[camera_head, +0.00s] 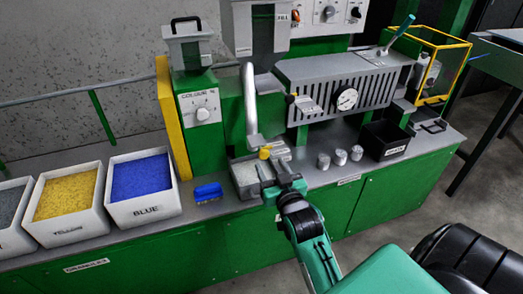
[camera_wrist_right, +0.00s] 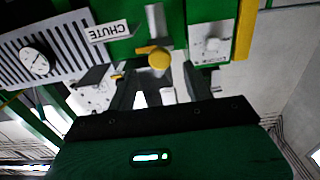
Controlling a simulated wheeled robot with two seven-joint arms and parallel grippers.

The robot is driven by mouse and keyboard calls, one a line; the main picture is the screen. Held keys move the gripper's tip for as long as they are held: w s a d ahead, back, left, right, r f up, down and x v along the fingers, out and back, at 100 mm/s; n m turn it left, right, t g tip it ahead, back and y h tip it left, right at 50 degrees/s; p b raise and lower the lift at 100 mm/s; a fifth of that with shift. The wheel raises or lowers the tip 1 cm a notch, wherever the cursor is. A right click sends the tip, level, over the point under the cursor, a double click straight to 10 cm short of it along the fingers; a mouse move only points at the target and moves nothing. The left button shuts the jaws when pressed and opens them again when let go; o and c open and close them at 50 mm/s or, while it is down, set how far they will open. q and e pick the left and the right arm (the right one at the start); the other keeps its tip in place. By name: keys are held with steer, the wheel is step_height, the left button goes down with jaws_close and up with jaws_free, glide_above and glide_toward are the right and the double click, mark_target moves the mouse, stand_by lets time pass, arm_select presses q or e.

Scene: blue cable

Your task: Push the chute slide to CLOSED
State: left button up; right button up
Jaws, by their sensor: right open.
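The chute slide's yellow knob (camera_head: 265,153) sits low at the front of the machine, just below the silver chute tube (camera_head: 250,100). My right gripper (camera_head: 277,172) is just in front of it, over the grey tray on the bench. In the right wrist view, which is upside down, the knob (camera_wrist_right: 159,59) appears between the two dark fingers of the open gripper (camera_wrist_right: 158,80); I cannot tell whether they touch it. A CHUTE label (camera_wrist_right: 107,30) shows beside the tube. The slide's own plate and any CLOSED mark cannot be made out. My left gripper is out of view.
A blue brush (camera_head: 208,192) and the blue granule bin (camera_head: 145,185) stand to the left. Several metal cylinders (camera_head: 340,157) and a black box (camera_head: 385,145) stand to the right. The vented barrel with its gauge (camera_head: 347,99) is behind them.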

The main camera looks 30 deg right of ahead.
mark_target(265, 156)
steer(key=x, duration=0.8)
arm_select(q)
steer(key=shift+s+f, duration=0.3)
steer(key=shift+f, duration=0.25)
arm_select(e)
steer(key=shift+w, duration=0.1)
